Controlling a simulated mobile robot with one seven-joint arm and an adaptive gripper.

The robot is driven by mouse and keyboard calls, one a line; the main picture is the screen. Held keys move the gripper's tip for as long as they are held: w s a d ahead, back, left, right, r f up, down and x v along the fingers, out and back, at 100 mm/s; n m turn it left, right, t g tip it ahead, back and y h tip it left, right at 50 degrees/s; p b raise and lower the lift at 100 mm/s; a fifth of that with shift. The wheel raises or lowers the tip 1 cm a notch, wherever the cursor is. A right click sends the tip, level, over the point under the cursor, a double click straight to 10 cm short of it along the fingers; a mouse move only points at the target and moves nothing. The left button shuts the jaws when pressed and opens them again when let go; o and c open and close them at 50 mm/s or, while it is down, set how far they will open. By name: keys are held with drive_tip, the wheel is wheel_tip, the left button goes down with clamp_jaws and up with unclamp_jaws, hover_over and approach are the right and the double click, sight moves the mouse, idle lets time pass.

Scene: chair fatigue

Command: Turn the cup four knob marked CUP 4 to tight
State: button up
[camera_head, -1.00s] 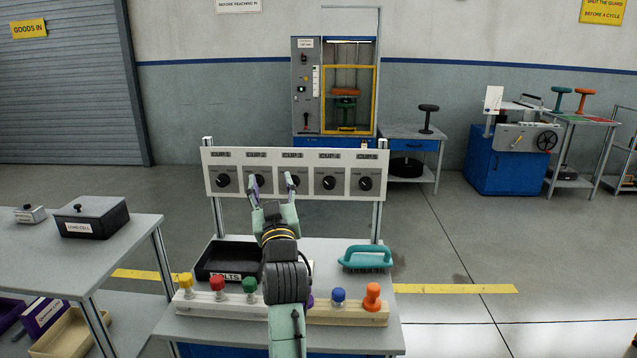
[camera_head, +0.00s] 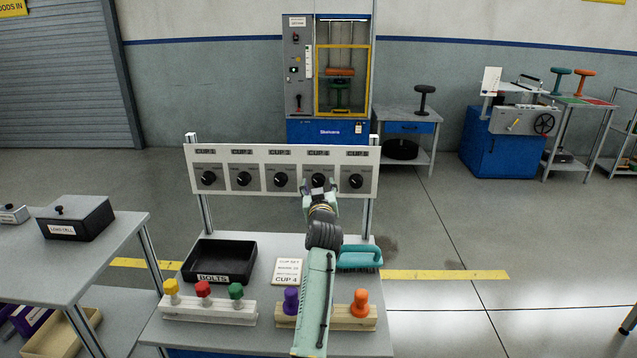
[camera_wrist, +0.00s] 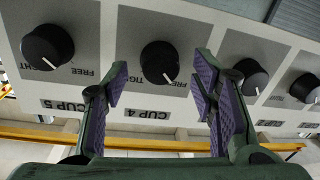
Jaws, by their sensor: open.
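The CUP 4 knob (camera_head: 318,180) is a black round knob on a white panel (camera_head: 230,158), fourth from the left. In the wrist view, which is upside down, the CUP 4 knob (camera_wrist: 158,60) lies between the fingers. Its white pointer line points toward the FREE mark; TIGHT is on the other side. My gripper (camera_head: 319,187) is in front of this knob. In the wrist view my gripper (camera_wrist: 160,78) is open, with a purple-padded finger on each side of the knob and a visible gap to it. I cannot tell the depth to the panel.
The CUP 3 knob (camera_head: 281,179) and CUP 5 knob (camera_head: 355,181) flank it closely. On the bench below are a black BOLTS tray (camera_head: 247,283), a card marked CUP 4 (camera_head: 287,272), a teal brush (camera_head: 361,257) and racks of coloured pegs.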

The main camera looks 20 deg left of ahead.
drive_tip(key=shift+w+a, duration=0.15)
drive_tip(key=shift+w, duration=0.3)
drive_tip(key=c, duration=1.1)
drive_tip(key=shift+c, duration=0.2)
